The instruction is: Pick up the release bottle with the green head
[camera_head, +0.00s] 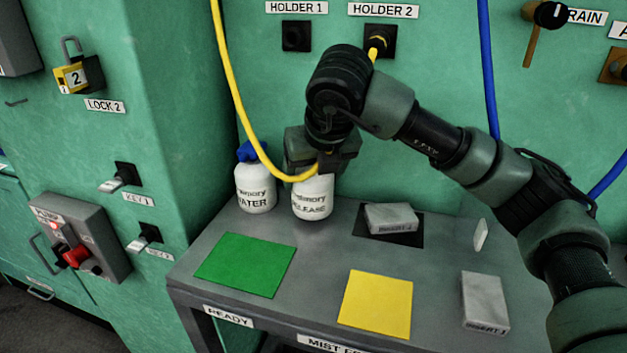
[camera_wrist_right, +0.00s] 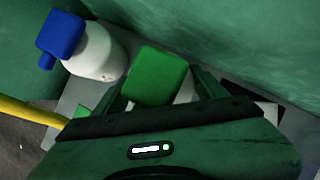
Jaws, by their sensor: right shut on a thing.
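The release bottle (camera_head: 312,200) is white with a "RELEASE" label and stands at the back of the grey table in the head view. Its green head (camera_wrist_right: 158,76) shows in the right wrist view, between my fingers. My right gripper (camera_head: 318,168) comes down from above and is shut on the bottle; the gripper hides the head in the head view. The water bottle (camera_head: 256,190), white with a blue head, stands just left of it, and it also shows in the right wrist view (camera_wrist_right: 95,52). My left gripper is not in view.
A yellow hose (camera_head: 238,100) hangs down and passes in front of my right gripper. A green mat (camera_head: 245,264) and a yellow mat (camera_head: 376,304) lie on the table (camera_head: 318,262). A grey insert (camera_head: 391,217) lies on a black mat; another insert (camera_head: 484,300) lies at right.

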